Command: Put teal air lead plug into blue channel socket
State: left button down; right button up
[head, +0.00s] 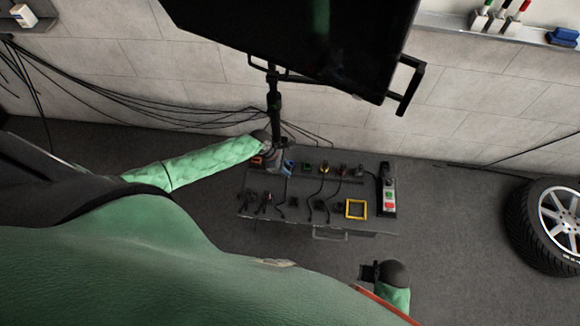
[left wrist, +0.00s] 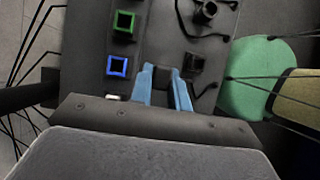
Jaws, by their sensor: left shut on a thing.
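My left gripper (head: 282,166) is over the back left part of the grey bench. In the left wrist view its light blue fingers (left wrist: 164,88) are shut on a small dark piece, mostly hidden between them; no teal shows on it. In the head view a blue patch is beside the gripper, but I cannot tell socket from finger. My right gripper (head: 370,272) is off the bench's front right; its opening is unclear.
The green socket (left wrist: 123,22) sits beside the blue one. A dark plug (left wrist: 194,63) with a lead lies right of the fingers. The bench (head: 300,222) also holds a yellow square frame (head: 356,209) and a button box (head: 389,195). A monitor (head: 300,40) overhangs behind.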

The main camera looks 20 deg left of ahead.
pick_arm(q)
jog(key=w+a+b, duration=0.1)
jog(key=w, duration=0.5)
jog(key=shift+w+a, duration=0.3)
jog(key=shift+a, duration=0.1)
dwell(0.5)
jog(key=shift+f, duration=0.1)
dwell(0.3)
jog(key=shift+f, duration=0.35)
jog(key=shift+f+b, duration=0.35)
jog(key=shift+f, duration=1.15)
dwell(0.4)
jog(key=c, duration=1.3)
grip_release()
jog(key=shift+o, duration=0.2)
